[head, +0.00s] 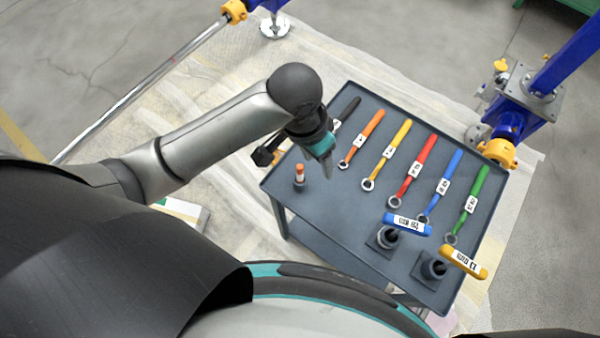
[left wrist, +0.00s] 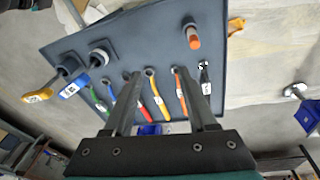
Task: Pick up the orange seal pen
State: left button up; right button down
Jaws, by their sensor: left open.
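The orange seal pen (head: 299,175) stands upright near the left edge of the dark grey cart top (head: 330,215). It has an orange top and a pale label band. It also shows in the left wrist view (left wrist: 194,40), beyond the fingertips and right of the gap between them. My left gripper (head: 328,172) is above the cart top, to the right of the pen and apart from it. In the left wrist view its two fingers (left wrist: 158,75) are spread with nothing held between them. My right gripper is not in view.
Several coloured wrenches, including an orange one (head: 366,130), lie in a row on the cart. Two T-handled tools, blue (head: 407,224) and yellow (head: 463,263), stand in dark bases at the near right. Blue jack stands (head: 545,80) are beyond. The cart's middle front is clear.

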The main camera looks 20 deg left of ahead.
pick_arm(q)
jog(key=g+y, duration=0.1)
jog(key=y, duration=0.1)
send_over(300, 173)
jog(key=f+b, duration=0.1)
jog(key=f, duration=0.4)
jog(key=f+b, duration=0.1)
jog(key=f, duration=0.4)
jog(key=w+f+b, duration=0.1)
jog(key=f+b, duration=0.1)
jog(key=f, duration=0.3)
jog(key=shift+a, duration=0.15)
jog(key=shift+r, duration=0.1)
jog(key=shift+c, duration=0.2)
grip_shut()
